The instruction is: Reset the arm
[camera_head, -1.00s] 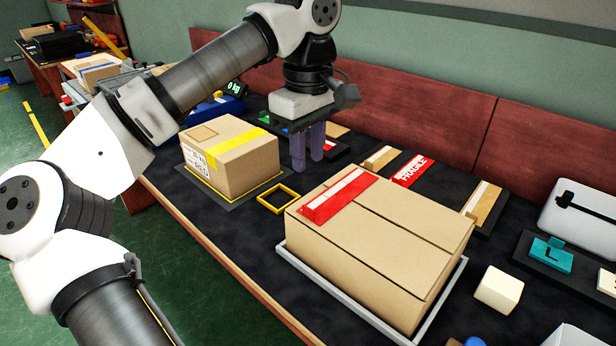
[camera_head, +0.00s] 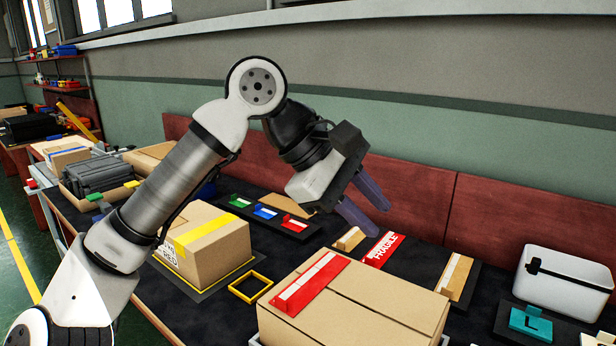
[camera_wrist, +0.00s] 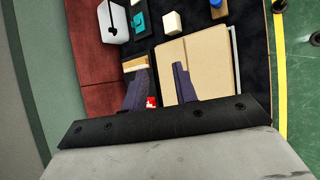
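My gripper (camera_head: 372,210) is raised above the back part of the table, tilted with its two purple-grey fingers pointing down to the right. The fingers are apart with nothing between them. In the wrist view my gripper (camera_wrist: 160,90) also shows its two fingers spread and empty. The large cardboard box (camera_head: 370,300) with a red label strip stands in front of and below it. The box also shows in the wrist view (camera_wrist: 205,65).
A smaller box with yellow tape (camera_head: 215,250) sits on a mat at left, beside a yellow square frame (camera_head: 250,287). A red FRAGILE label (camera_head: 383,249), a white case (camera_head: 563,282) and a teal L block (camera_head: 530,322) lie to the right. A red board (camera_head: 495,222) runs behind the table.

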